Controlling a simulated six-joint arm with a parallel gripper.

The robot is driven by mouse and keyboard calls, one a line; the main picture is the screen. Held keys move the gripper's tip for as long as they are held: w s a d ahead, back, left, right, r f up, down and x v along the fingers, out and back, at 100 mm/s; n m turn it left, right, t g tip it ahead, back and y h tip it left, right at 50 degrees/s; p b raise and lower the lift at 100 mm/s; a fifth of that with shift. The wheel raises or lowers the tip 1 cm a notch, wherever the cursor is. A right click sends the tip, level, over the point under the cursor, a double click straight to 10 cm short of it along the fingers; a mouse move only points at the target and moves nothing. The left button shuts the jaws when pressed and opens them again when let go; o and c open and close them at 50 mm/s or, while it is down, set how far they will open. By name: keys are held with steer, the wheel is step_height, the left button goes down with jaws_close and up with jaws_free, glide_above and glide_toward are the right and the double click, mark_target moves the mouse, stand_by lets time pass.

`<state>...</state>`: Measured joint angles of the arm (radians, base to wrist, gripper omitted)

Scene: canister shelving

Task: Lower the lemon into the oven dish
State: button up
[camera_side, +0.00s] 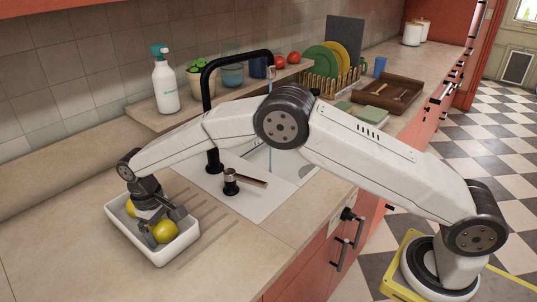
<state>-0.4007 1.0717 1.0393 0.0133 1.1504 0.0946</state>
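The white oven dish (179,250) stands on the counter at the lower left. One yellow lemon (165,232) is in the front part of the dish, right at my gripper's fingers. Another lemon (130,208) shows at the dish's back left, partly hidden by my gripper. My gripper (160,222) points down into the dish, with its dark fingers around the top of the front lemon. I cannot tell whether the fingers press on it, or whether this lemon touches the dish floor.
A sink with a black tap (207,92) lies to the right of the dish. A white spray bottle (165,85) and a potted plant (201,78) stand on the ledge behind. A dish rack (322,88) and a brown tray (388,94) are farther back. The counter left of the dish is clear.

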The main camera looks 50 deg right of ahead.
mark_target(163, 219)
steer(key=shift+r, duration=0.1)
steer(key=shift+w+a+r, duration=0.1)
steer(key=shift+w+r, duration=0.05)
steer(key=shift+r, duration=1.1)
steer(key=shift+w+r, duration=0.15)
steer(key=shift+r, duration=1.15)
steer(key=shift+w+a+r, duration=0.1)
steer(key=shift+w+r, duration=0.05)
steer(key=shift+r, duration=1.1)
steer(key=shift+s+d+r, duration=0.15)
steer(key=shift+d, duration=0.65)
steer(key=s+d+r+m+t, duration=0.2)
steer(key=s+d, duration=0.7)
steer(key=d, duration=0.4)
steer(key=s+d+f+t, duration=0.1)
steer(key=s+d, duration=0.3)
steer(key=s, duration=0.4)
steer(key=s+d+f+m+t, duration=0.1)
steer(key=s+d, duration=0.3)
steer(key=s, duration=0.4)
steer(key=shift+s+d+f, duration=0.3)
steer(key=shift+s+f, duration=0.05)
steer(key=shift+s, duration=0.05)
